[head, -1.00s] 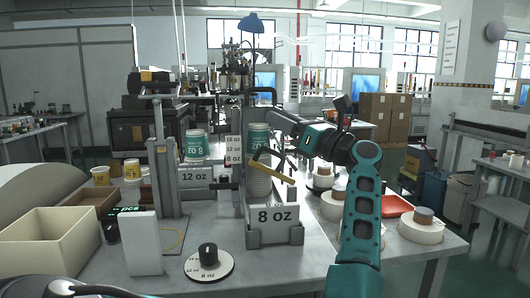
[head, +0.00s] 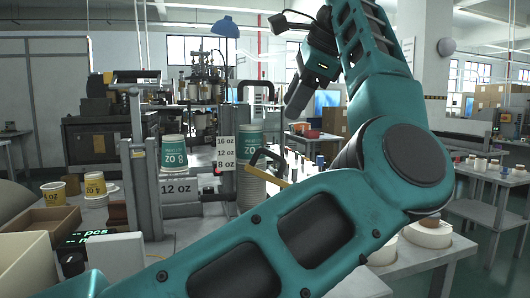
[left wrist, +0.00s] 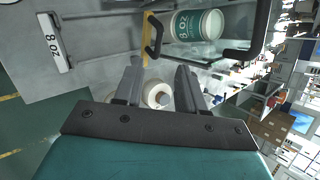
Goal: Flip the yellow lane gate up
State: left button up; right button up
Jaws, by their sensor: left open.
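The yellow lane gate (head: 277,172) is a slanted yellow bar with a black handle (head: 258,155), in front of the 8 oz cup stack (head: 250,190). In the left wrist view the gate (left wrist: 146,40) shows as a thin yellow strip across the lane, its handle (left wrist: 156,36) beside it. My left gripper (head: 298,97) is high up, above and to the right of the gate in the head view. In the left wrist view its fingers (left wrist: 159,68) are apart and empty, with the gate beyond the tips. The gap to it is hard to judge. My right gripper is not in view.
A 12 oz sign (head: 180,188) and another cup stack (head: 173,152) stand to the left. My left arm hides the table's front middle. White rolls (head: 428,232) lie at the right.

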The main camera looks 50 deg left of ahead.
pick_arm(q)
jog(key=b, duration=0.3)
send_near(268, 151)
jog(key=x, duration=0.5)
jog(key=b+x, duration=0.1)
jog(key=x, duration=0.3)
jog(key=shift+a, duration=0.1)
jog(key=shift+c, duration=0.8)
jog(key=c, duration=0.6)
